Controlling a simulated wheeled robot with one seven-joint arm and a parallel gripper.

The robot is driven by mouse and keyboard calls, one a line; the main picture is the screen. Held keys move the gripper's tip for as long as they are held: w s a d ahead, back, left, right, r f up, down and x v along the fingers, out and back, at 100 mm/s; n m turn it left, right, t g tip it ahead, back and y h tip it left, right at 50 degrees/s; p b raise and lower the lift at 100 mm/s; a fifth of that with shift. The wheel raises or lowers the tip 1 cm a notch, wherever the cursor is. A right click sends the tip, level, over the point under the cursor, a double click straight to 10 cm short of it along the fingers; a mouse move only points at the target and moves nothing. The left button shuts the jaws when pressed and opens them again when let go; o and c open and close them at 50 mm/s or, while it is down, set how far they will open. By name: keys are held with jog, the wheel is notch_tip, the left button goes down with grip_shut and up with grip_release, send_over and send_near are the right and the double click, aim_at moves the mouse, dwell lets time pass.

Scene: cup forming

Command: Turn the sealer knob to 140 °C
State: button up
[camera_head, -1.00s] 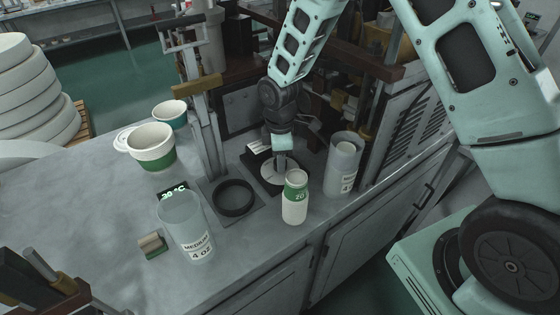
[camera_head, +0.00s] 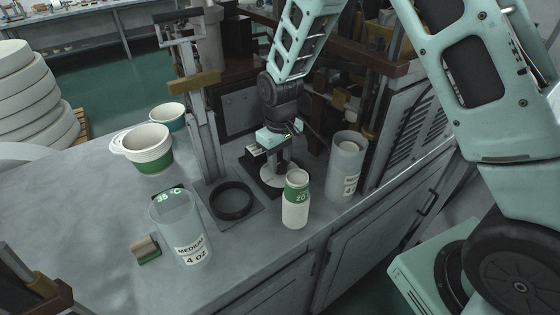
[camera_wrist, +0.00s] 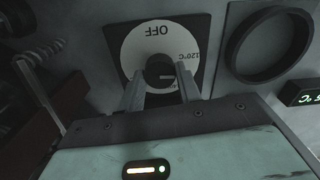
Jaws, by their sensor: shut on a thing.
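The sealer knob is a dark grip (camera_wrist: 166,77) at the middle of a round white dial (camera_wrist: 141,45) on a black square plate. In the wrist view, upside-down lettering reads OFF at the dial's top and 120 °C at its right; further lettering at the lower right is partly hidden by a finger. My gripper (camera_wrist: 161,84) is shut on the knob, one finger on each side. In the head view, my gripper (camera_head: 272,168) stands over the dial (camera_head: 262,187) and hides most of it. A small display (camera_head: 168,196) reads 35 °C, seen through a clear cup.
A black ring (camera_head: 231,200) lies left of the dial. A white-green cup (camera_head: 296,205) and a grey cylinder (camera_head: 344,165) stand close on the right. The clear MEDIUM 4 OZ cup (camera_head: 181,232) and a small block (camera_head: 146,250) stand front left. Bowls (camera_head: 150,148) stand behind.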

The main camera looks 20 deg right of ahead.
aim_at(280, 163)
jog(key=m, duration=0.6)
jog(key=m+p, duration=0.1)
jog(key=m, duration=0.5)
jog(key=shift+m, duration=0.4)
dwell(0.3)
jog(key=o, duration=1)
jog(key=shift+r, duration=0.1)
notch_tip(280, 163, up, 17)
jog(key=b, duration=0.2)
jog(key=shift+r+b, duration=0.15)
jog(key=shift+b, duration=0.2)
